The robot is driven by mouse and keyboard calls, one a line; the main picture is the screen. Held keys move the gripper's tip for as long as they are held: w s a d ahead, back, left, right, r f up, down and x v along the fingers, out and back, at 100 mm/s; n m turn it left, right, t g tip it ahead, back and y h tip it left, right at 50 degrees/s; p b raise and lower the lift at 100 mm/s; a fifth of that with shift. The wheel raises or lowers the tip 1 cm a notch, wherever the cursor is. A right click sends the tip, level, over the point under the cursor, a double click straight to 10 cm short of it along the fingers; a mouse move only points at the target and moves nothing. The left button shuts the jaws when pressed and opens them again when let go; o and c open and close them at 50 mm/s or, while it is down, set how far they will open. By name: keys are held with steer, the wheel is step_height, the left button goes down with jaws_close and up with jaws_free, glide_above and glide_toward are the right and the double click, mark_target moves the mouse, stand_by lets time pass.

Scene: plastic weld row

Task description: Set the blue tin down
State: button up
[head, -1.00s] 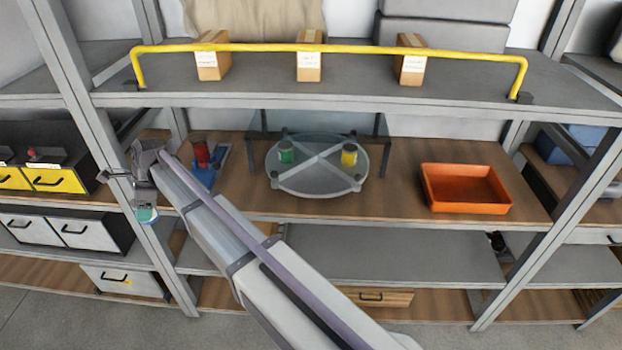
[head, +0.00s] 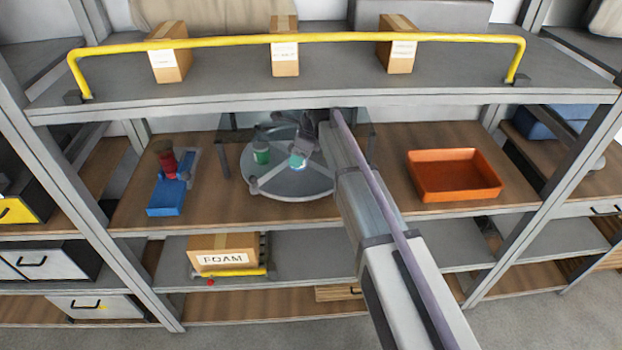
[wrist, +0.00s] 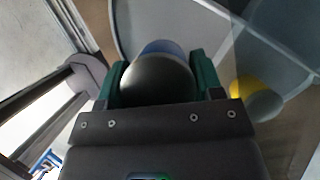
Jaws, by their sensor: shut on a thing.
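My gripper (wrist: 157,72) is shut on the blue tin (wrist: 162,47) in the wrist view. The tin's rounded grey end faces the camera, with a strip of blue beyond it. In the head view my gripper (head: 300,157) is over the round grey divided turntable (head: 285,187), towards its right-hand side; the blue tin cannot be made out clearly there. I cannot tell whether the tin touches the turntable. A green tin (head: 261,153) stands on the turntable left of my gripper. A yellow tin (wrist: 257,97) shows right of my gripper in the wrist view; my arm hides it in the head view.
A clear-topped stand with dark legs (head: 226,160) rises around the turntable's back. A red tin (head: 167,163) stands at a blue holder (head: 166,198) on the left. An orange tray (head: 455,195) lies on the right. The shelf above (head: 330,83) overhangs, with a yellow rail (head: 340,38).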

step_height(320, 180, down, 8)
steer(key=b, duration=0.6)
steer(key=shift+r, duration=0.25)
steer(key=shift+r+p, duration=0.35)
steer(key=shift+c, duration=0.4)
steer(key=shift+f+b, duration=0.3)
steer(key=o, duration=1.2)
steer(key=shift+r, duration=0.1)
